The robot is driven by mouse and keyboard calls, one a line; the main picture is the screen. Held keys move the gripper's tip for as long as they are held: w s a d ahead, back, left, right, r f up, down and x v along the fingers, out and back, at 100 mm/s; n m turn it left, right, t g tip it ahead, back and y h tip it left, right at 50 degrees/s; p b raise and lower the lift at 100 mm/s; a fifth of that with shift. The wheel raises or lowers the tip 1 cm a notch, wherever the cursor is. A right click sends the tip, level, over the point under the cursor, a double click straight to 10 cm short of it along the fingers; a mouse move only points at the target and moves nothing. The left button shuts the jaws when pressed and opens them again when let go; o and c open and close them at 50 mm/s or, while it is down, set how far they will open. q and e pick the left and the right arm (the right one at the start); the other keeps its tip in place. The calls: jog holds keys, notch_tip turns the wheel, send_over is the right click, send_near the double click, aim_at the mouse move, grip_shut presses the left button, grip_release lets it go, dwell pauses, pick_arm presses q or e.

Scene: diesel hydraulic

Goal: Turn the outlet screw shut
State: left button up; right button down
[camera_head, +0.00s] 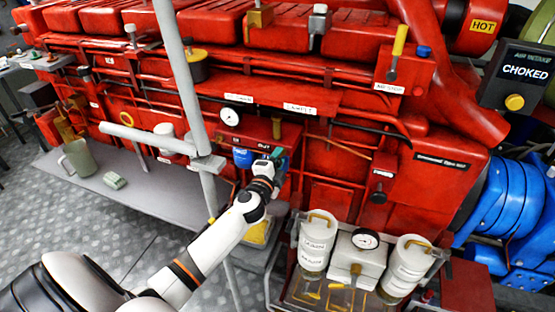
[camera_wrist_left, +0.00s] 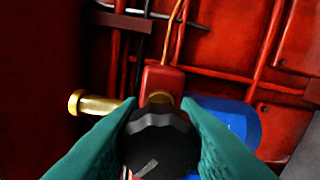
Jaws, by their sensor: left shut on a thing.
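The outlet screw shows in the left wrist view as a round black ribbed knob (camera_wrist_left: 160,138) with a pale mark on its face. It sits in front of a small red block with a brass stub (camera_wrist_left: 95,104) pointing left. My left gripper (camera_wrist_left: 160,112) has its teal fingers on both sides of the knob, shut on it. In the head view, my left gripper (camera_head: 279,163) is at the red engine's front, just right of and below an "OUT" label (camera_head: 264,148). The knob is hidden there by the gripper. My right gripper is not in view.
A blue cylinder (camera_head: 242,158) is close to the gripper's left; it also shows in the wrist view (camera_wrist_left: 228,122). A grey vertical post (camera_head: 185,90) stands left of my forearm. Labelled canisters (camera_head: 316,243) and a gauge (camera_head: 365,239) stand at lower right.

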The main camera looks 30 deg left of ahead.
pick_arm(q)
jog(key=m, duration=0.5)
jog(key=shift+m+p, duration=0.3)
jog(key=m+p, duration=0.1)
jog(key=m, duration=0.4)
jog(key=shift+f, duration=0.1)
jog(key=shift+m, duration=0.4)
jog(key=o, duration=1)
jog(key=shift+s, duration=0.1)
jog(key=b+v, duration=0.2)
jog(key=v, duration=1)
